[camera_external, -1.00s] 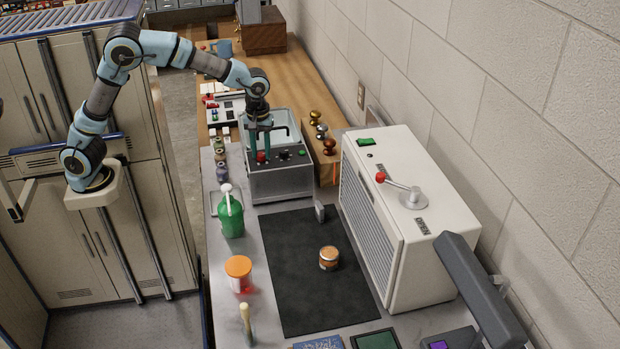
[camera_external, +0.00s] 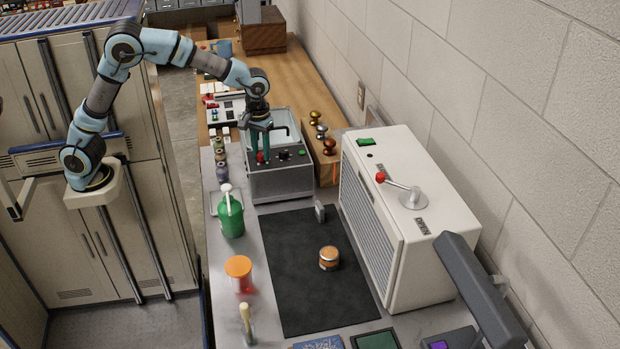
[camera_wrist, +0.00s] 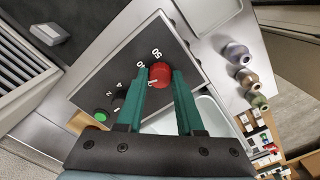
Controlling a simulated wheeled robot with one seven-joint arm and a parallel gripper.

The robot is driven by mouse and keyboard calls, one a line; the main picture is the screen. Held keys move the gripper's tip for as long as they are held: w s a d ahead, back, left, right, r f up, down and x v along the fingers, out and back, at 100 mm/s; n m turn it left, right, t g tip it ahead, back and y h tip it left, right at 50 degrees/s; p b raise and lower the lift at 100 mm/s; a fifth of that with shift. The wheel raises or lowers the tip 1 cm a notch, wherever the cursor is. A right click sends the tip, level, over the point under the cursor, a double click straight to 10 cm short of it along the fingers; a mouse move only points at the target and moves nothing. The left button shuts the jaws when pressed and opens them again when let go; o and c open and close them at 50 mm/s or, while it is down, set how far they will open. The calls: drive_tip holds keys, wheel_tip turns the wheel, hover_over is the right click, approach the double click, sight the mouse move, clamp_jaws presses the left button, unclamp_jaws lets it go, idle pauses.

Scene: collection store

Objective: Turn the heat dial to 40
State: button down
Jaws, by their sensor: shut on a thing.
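The heat dial is a red knob (camera_wrist: 160,75) on the dark sloping front panel (camera_wrist: 110,66) of a metal water bath (camera_external: 281,185). My gripper (camera_wrist: 161,78) is shut on the dial, with one green finger on each side of it. In the wrist view a "50" is printed just above the dial, and another number beside it is partly readable. A small white mark shows at the dial's lower left edge. In the external view my gripper (camera_external: 261,158) reaches down over the panel from behind, and the red dial shows between its fingers.
A black knob (camera_wrist: 118,98) and a green button (camera_wrist: 102,115) share the panel. Small bottles (camera_external: 221,170) stand to the left, and a wooden block with knobs (camera_external: 325,160) to the right. A white cabinet (camera_external: 400,215) with a lever stands further right. The dark mat (camera_external: 300,295) is mostly clear.

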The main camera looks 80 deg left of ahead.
sight(260, 153)
drive_tip(key=m, duration=0.3)
drive_tip(key=shift+m, duration=2.2)
drive_tip(key=c, duration=0.5)
unclamp_jaws()
drive_tip(key=shift+c, duration=0.2)
wheel_tip(260, 153, up, 11)
drive_tip(key=b, duration=0.1)
drive_tip(key=shift+b, duration=0.4)
drive_tip(key=shift+f, duration=0.15)
